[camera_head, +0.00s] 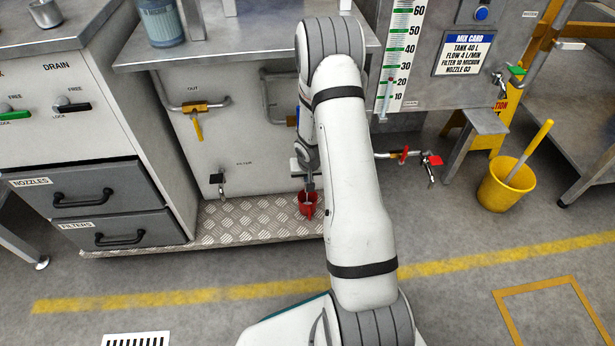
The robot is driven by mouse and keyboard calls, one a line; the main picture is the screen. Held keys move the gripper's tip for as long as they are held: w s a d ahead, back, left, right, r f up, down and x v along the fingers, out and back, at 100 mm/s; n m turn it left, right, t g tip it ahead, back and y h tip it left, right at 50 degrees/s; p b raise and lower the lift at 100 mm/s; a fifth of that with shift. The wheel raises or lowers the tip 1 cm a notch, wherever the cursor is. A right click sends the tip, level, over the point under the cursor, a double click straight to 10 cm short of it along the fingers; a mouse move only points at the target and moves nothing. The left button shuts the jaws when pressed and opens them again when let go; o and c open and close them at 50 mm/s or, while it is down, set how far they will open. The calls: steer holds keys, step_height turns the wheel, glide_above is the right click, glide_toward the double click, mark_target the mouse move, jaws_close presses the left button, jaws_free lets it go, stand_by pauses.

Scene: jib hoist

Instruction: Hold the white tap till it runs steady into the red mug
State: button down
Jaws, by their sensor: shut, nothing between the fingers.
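The red mug (307,209) stands on the chequered metal step under the cabinet. A small white part, which looks like the white tap's handle (295,166), shows just left of my wrist above the mug. The rest of the tap is hidden behind my arm. My gripper (310,188) points down in front of the tap, with its fingertips just over the mug in the picture. It is shut and empty. I cannot tell whether it touches the tap or the mug. No water stream can be made out.
A black-handled tap (217,181) is left of the mug, and a red-handled tap (432,161) is to the right. A yellow bucket (506,187) stands at the right. The chequered step (245,222) is clear left of the mug. My arm covers the middle.

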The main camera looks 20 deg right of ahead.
steer(key=shift+r, duration=0.1)
stand_by(0.8)
steer(key=shift+r+p, duration=0.75)
steer(key=shift+p, duration=0.05)
steer(key=p+v, duration=0.7)
steer(key=v, duration=0.6)
steer(key=shift+s+r, duration=0.3)
steer(key=shift+s, duration=0.2)
steer(key=shift+a, duration=0.1)
